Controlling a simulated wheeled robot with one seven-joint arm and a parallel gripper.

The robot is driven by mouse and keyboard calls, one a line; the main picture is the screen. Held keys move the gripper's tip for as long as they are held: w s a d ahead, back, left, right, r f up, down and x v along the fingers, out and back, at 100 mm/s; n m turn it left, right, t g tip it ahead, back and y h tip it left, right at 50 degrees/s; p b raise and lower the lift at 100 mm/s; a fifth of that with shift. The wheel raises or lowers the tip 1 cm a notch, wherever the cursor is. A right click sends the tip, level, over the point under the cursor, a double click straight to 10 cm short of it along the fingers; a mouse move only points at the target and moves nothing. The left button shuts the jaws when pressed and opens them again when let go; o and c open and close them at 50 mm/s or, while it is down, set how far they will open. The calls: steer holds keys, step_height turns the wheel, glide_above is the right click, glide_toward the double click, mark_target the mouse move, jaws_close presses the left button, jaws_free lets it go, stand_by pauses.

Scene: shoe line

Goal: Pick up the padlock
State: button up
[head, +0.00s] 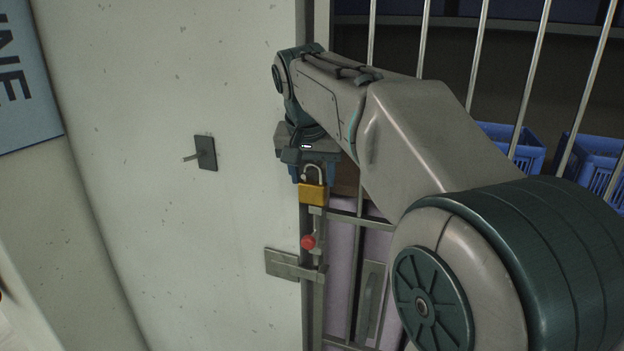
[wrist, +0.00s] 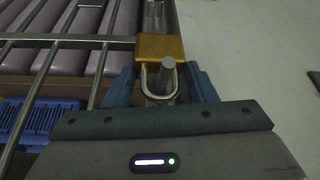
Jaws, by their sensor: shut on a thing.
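The padlock (head: 313,194) has a brass-coloured body and a silver shackle that stands open at one end. In the head view it is at my gripper (head: 312,178), upright with the shackle on top. In the wrist view the padlock body (wrist: 161,47) shows beyond the gripper's blue fingers (wrist: 161,82), which stand on either side of the shackle. The gripper is shut on the padlock. The exact finger contact is partly hidden in the head view.
A barred metal gate (head: 348,217) with a latch bar and red knob (head: 308,242) lies just below the padlock. A dark wall plate with a peg (head: 205,153) is on the pale wall to the left. Blue crates (head: 512,146) stand behind the bars.

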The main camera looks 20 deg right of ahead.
steer(key=shift+r, duration=0.6)
steer(key=s+a+f+b, duration=0.1)
steer(key=s+a+b, duration=0.1)
steer(key=s+a, duration=0.3)
steer(key=s+a+f+b, duration=0.1)
steer(key=s+a+b, duration=0.2)
steer(key=s, duration=1.1)
steer(key=shift+a+f+b, duration=0.2)
steer(key=shift+a+b, duration=0.1)
steer(key=shift+a, duration=0.7)
steer(key=shift+w, duration=0.1)
